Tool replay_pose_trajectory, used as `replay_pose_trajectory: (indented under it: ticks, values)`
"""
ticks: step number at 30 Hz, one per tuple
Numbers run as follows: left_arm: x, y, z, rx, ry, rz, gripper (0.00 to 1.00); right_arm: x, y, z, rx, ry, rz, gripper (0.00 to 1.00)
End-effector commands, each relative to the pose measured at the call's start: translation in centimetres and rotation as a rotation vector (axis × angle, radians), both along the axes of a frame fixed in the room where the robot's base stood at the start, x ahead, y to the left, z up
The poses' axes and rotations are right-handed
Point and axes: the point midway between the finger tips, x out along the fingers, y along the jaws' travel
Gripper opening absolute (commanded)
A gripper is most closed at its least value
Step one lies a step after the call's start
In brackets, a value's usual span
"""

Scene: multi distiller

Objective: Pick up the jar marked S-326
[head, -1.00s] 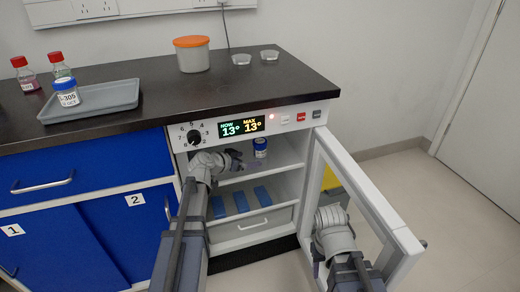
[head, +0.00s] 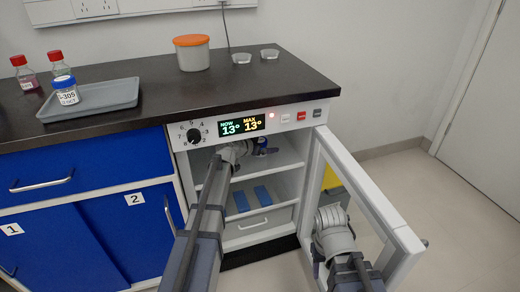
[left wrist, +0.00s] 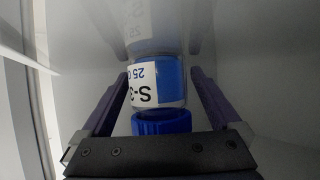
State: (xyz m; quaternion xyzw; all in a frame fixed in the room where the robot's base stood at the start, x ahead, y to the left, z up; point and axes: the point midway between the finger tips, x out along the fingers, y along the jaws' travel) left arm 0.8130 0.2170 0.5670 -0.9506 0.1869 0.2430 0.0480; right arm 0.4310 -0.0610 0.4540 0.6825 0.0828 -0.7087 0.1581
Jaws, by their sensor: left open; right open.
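A jar (left wrist: 158,84) with a blue lid and a white label stands on the upper shelf inside the open cabinet. In the left wrist view its label reads "S-3", and the rest of the number is out of sight. My left gripper (head: 260,148) is inside the cabinet at that jar. In the left wrist view its open fingers (left wrist: 158,76) lie on either side of the jar, with small gaps visible. In the head view the gripper and arm cover much of the jar. My right gripper (head: 331,216) is at the open door, its fingers hard to make out.
The cabinet door (head: 372,205) stands open to the right. Blue blocks (head: 262,194) lie on the lower shelf. On the counter, a grey tray (head: 112,98) holds a jar marked S-305 (head: 66,92), near red-capped bottles (head: 26,72) and an orange-lidded tub (head: 192,54).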

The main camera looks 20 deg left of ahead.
Motion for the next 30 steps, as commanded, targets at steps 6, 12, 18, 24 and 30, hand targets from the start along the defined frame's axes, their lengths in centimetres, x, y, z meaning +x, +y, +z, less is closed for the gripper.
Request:
replay_pose_trajectory:
  ticks: [6,12,18,24,30]
  values:
    - [0.0,-0.02,-0.04,0.0,0.0,0.001,0.95,0.0,0.0,-0.04,0.0,0.0,0.0,0.5]
    - [-0.01,-0.01,-0.04,0.0,0.0,0.001,0.73,0.0,0.0,-0.04,0.0,0.0,0.0,0.5]
    - [-0.01,-0.01,-0.04,-0.001,0.0,0.0,0.5,0.0,0.0,-0.04,0.0,0.0,0.0,0.5]
    - [-0.01,-0.01,-0.04,-0.001,0.0,0.0,0.28,0.0,0.0,-0.04,0.0,0.0,0.0,0.5]
    - [-0.02,0.0,-0.04,0.0,0.0,0.001,0.07,0.0,0.0,-0.04,0.0,0.0,0.0,0.5]
